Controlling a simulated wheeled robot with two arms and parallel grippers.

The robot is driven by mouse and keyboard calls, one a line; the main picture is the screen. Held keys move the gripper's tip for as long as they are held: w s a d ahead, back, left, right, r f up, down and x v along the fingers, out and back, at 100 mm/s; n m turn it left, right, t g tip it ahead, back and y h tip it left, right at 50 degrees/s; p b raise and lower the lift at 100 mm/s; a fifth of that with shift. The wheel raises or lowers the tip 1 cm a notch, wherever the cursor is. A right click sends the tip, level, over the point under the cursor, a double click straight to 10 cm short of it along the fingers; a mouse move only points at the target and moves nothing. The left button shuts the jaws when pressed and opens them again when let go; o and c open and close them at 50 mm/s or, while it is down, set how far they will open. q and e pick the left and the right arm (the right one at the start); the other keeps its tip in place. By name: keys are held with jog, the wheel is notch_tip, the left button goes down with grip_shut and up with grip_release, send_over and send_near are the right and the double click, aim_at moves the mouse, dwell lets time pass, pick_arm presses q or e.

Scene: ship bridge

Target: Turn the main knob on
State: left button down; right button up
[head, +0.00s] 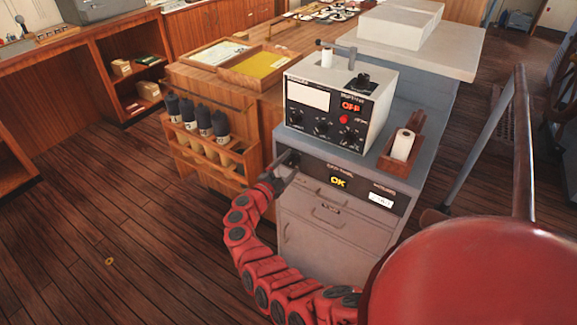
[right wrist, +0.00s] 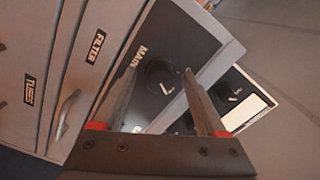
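The main knob (right wrist: 160,76) is a round black knob with a white pointer mark, on a dark panel lettered "MAIN" in the right wrist view. In the head view, it is at the left end of the grey cabinet's (head: 360,170) dark top panel, partly hidden by my gripper. My right gripper (right wrist: 158,84) is open, with one finger on each side of the knob in the picture. I cannot tell whether they touch it. In the head view, the right gripper (head: 287,171) is close to the panel's left end. My left gripper is not in view.
A white instrument box (head: 322,98) with a red "OFF" display stands on the cabinet. The cabinet panel has a yellow "OK" display (head: 338,182). A paper roll (head: 403,144) sits in a wooden holder at right. Dark bottles (head: 204,122) stand in a rack at left.

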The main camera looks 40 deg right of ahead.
jog(key=b+v, duration=0.2)
jog(key=v, duration=1.5)
jog(key=shift+a+b, duration=0.2)
jog(key=shift+b, duration=0.15)
